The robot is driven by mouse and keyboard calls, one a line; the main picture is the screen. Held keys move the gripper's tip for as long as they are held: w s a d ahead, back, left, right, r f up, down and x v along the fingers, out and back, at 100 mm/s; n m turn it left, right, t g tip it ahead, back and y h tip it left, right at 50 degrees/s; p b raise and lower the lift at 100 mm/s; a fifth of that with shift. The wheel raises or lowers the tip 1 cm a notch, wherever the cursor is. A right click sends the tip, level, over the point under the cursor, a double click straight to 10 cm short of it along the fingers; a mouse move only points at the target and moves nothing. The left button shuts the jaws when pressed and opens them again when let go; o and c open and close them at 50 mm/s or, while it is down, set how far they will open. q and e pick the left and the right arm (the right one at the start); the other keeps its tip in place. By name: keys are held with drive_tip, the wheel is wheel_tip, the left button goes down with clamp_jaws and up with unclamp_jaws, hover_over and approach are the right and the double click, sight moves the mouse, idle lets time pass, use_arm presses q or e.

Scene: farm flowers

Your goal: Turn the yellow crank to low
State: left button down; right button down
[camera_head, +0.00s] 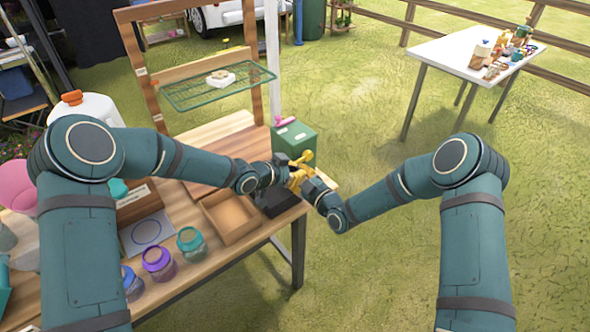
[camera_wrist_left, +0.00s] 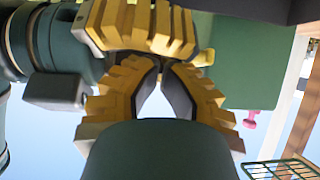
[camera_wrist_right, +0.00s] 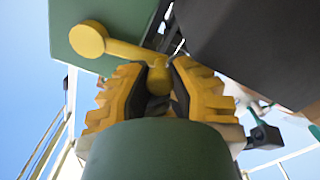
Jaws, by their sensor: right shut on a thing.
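The yellow crank (camera_wrist_right: 120,48) is on the side of a dark green box (camera_head: 296,138), at the right end of the workbench. In the right wrist view its round knob sticks out to the upper left, and its other end is between my right fingertips. My right gripper (camera_wrist_right: 160,75) is shut on the crank; it is small in the head view (camera_head: 308,180). My left gripper (camera_wrist_left: 163,68) has its fingertips together, with nothing seen between them. It is close beside the right gripper's yellow fingers, which partly hide the crank in the left wrist view. Any low marking is not readable.
The wooden workbench holds an open wooden tray (camera_head: 230,217), several jars (camera_head: 190,243) and a wire rack (camera_head: 218,88). A pink item (camera_head: 285,121) is on the green box. A white table (camera_head: 470,58) with clutter stands far right. Grass is open between.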

drive_tip(key=c, duration=0.8)
unclamp_jaws()
drive_tip(key=shift+w+r, duration=0.1)
drive_tip(key=shift+r, duration=0.05)
use_arm(q)
drive_tip(key=shift+f, duration=0.15)
